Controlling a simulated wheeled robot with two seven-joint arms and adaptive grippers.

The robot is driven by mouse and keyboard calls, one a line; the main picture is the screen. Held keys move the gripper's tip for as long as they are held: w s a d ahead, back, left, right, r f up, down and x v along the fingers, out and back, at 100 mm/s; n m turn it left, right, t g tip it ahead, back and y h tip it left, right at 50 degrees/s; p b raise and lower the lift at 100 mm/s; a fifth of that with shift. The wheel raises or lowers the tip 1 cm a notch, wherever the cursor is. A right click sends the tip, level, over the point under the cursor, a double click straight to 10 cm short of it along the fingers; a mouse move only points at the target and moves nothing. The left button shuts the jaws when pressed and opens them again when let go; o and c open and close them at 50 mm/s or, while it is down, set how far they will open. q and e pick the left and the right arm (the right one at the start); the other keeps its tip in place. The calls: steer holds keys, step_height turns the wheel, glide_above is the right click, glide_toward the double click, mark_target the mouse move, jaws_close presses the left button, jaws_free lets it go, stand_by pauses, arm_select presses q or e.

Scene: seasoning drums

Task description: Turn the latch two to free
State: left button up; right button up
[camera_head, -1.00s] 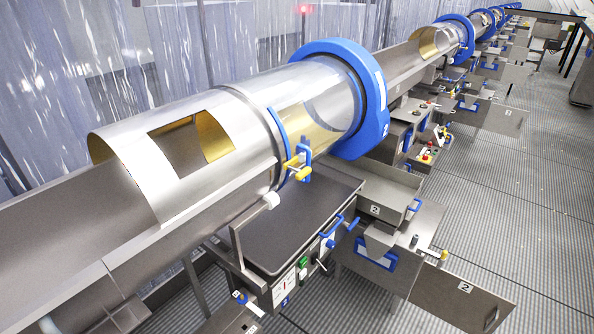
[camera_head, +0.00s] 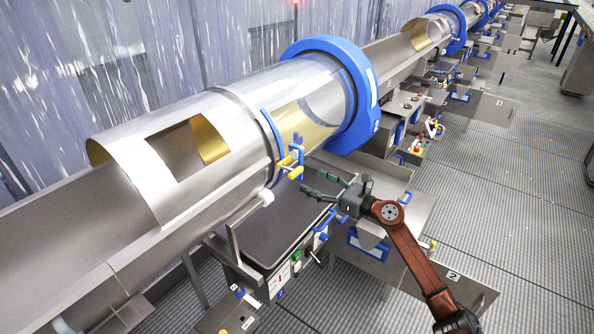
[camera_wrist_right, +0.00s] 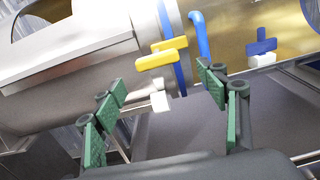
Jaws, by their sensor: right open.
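A latch with a yellow handle (camera_head: 287,161) and a blue part sits on the lower side of the clear and metal drum (camera_head: 235,115), by the seam ring. The yellow handle also shows in the right wrist view (camera_wrist_right: 162,53), beside a curved blue handle (camera_wrist_right: 200,35). I see no number on the latch. My right gripper (camera_head: 312,182) is open and empty, just right of and below the latch and apart from it. Its green fingers (camera_wrist_right: 160,88) spread below the yellow handle in the right wrist view. My left gripper is not in view.
A big blue ring (camera_head: 360,105) circles the drum's far end. A dark-topped metal table (camera_head: 265,235) lies beneath the latch, with a control panel (camera_head: 290,270) on its front. A plate marked 2 (camera_head: 470,290) stands lower right. The grey floor at right is open.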

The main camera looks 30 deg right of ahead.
mark_target(299, 173)
steer(key=shift+n, duration=0.3)
steer(key=x, duration=0.2)
steer(key=p+x, duration=0.1)
steer(key=x, duration=0.1)
steer(key=p+x, duration=0.1)
steer(key=x, duration=0.1)
steer(key=shift+w+a+r, duration=0.25)
steer(key=shift+w+r, duration=0.05)
steer(key=shift+r, duration=0.1)
steer(key=shift+w+a+f, duration=0.1)
steer(key=shift+w+a, duration=0.1)
steer(key=shift+w, duration=0.3)
steer(key=shift+c, duration=0.6)
steer(key=c, duration=1.1)
steer(key=shift+o, duration=0.2)
